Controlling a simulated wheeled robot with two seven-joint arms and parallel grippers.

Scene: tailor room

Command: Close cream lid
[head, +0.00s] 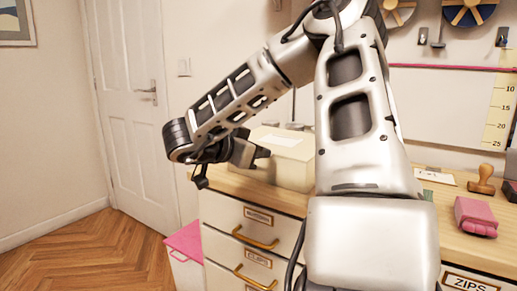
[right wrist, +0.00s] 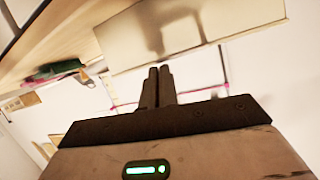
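A cream box (head: 292,168) stands on the wooden counter, partly hidden behind my right arm. Its cream lid (head: 276,140) shows as a nearly flat top with a small pale label; I cannot tell whether it sits fully down. My right gripper (head: 262,153) is at the box's left front side, near the lid's height. In the right wrist view the two fingers (right wrist: 158,87) are together with nothing between them. They point at the cream box (right wrist: 190,32), which carries a dark shadow; contact is unclear. My left gripper is not in view.
The counter (head: 268,196) has drawers (head: 245,226) below. A pink object (head: 475,216) and a wooden stamp (head: 482,180) lie at the right. A pink-topped bin (head: 186,242) stands at the lower left. The floor by the white door (head: 135,100) is clear.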

